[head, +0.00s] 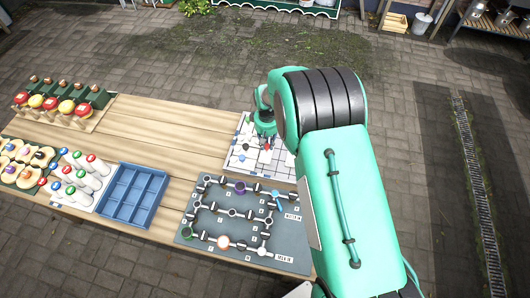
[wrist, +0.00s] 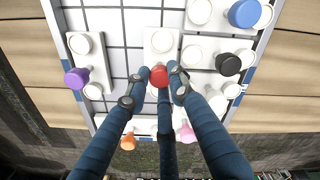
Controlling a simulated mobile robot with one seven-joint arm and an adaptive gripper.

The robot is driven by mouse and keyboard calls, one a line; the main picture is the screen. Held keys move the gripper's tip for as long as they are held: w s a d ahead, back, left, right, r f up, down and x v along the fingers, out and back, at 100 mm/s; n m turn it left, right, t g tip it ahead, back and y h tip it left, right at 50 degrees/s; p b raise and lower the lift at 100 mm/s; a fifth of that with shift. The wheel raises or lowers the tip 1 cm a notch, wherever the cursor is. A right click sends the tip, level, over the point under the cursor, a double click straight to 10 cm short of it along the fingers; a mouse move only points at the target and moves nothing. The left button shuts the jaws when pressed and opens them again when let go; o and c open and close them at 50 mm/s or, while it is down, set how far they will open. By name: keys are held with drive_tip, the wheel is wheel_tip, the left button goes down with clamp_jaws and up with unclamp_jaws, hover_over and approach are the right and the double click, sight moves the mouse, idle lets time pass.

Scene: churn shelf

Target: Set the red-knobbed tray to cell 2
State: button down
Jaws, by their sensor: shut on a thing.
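The red-knobbed tray (wrist: 161,42) is a white plate on a white gridded board (wrist: 116,22) in the wrist view. Its red knob (wrist: 159,76) sits between the fingertips of my gripper (wrist: 156,82), which is shut on it. In the head view my gripper (head: 265,140) is over the white board (head: 277,172), and the arm hides part of the board. Other white trays stand around it, with a purple knob (wrist: 77,78) to the left, black (wrist: 228,64) and blue (wrist: 245,13) to the right, and orange (wrist: 128,142) and pink (wrist: 186,133) below. I cannot read cell numbers.
A grey board with a pipe network (head: 206,236) lies in front of the white board. A blue divided tray (head: 154,217), capped white bottles (head: 94,182) and a green rack (head: 92,93) are to the left. Bare table planks (head: 170,135) lie between.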

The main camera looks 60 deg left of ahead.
sight(268, 144)
drive_tip(key=shift+w+a, duration=0.25)
drive_tip(key=shift+a, duration=0.05)
drive_tip(key=c, duration=1.5)
unclamp_jaws()
drive_tip(key=shift+r, duration=0.15)
wheel_tip(268, 144, up, 12)
drive_tip(key=shift+f, duration=0.15)
drive_tip(key=shift+w, duration=0.1)
